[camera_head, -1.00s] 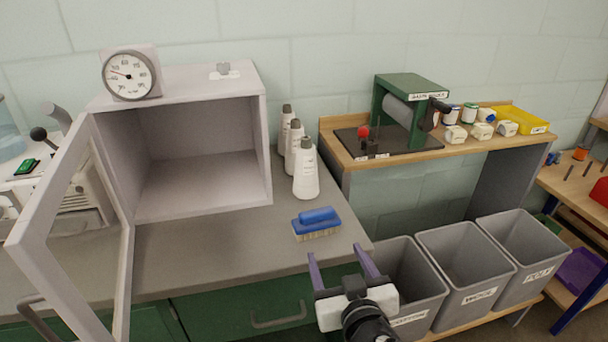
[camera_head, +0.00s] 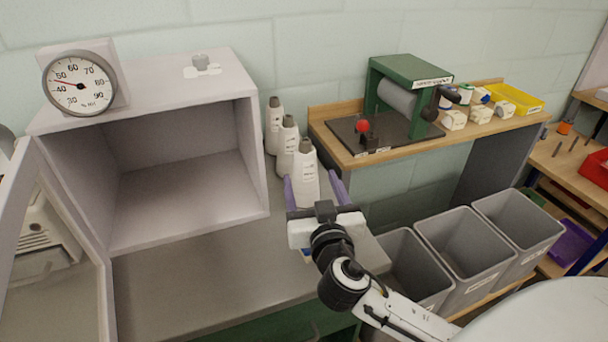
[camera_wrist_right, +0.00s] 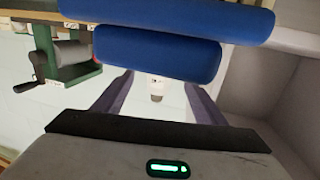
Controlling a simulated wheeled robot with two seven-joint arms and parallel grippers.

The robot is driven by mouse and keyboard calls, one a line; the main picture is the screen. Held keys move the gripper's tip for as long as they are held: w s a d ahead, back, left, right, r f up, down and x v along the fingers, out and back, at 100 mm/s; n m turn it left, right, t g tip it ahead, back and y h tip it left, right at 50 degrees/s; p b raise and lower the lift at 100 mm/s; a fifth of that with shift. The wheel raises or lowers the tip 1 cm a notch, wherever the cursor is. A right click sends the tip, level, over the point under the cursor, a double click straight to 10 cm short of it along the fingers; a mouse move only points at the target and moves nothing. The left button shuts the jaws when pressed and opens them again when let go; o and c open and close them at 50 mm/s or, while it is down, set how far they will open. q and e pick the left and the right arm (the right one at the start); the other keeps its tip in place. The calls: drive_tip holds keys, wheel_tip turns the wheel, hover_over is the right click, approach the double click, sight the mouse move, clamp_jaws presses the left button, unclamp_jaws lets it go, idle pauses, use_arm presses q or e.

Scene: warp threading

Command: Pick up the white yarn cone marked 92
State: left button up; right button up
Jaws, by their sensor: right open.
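Three white yarn cones with grey tips stand in a row on the grey bench, right of the cabinet: a back one (camera_head: 273,128), a middle one (camera_head: 287,146) and a front one (camera_head: 305,182). Their labels are too small to read, so I cannot tell which is marked 92. My right gripper (camera_head: 312,181) is open and empty, its purple fingers on either side of the front cone in the head view. In the right wrist view, a white cone (camera_wrist_right: 157,87) shows between the open fingers (camera_wrist_right: 157,82), apart from them. My left gripper is out of view.
An open cabinet (camera_head: 185,235) with a dial gauge (camera_head: 80,84) stands left. Grey bins (camera_head: 455,245) and a wooden shelf with a green winder (camera_head: 410,70) are right.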

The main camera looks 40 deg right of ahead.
sight(307, 173)
drive_tip(key=p+x, duration=0.1)
drive_tip(key=x, duration=0.3)
drive_tip(key=shift+w, duration=0.25)
drive_tip(key=shift+w+d+f, duration=0.1)
drive_tip(key=shift+w+d, duration=0.05)
drive_tip(key=shift+w, duration=0.1)
drive_tip(key=shift+w+f, duration=0.1)
drive_tip(key=c, duration=1.1)
drive_tip(key=shift+c, duration=1.1)
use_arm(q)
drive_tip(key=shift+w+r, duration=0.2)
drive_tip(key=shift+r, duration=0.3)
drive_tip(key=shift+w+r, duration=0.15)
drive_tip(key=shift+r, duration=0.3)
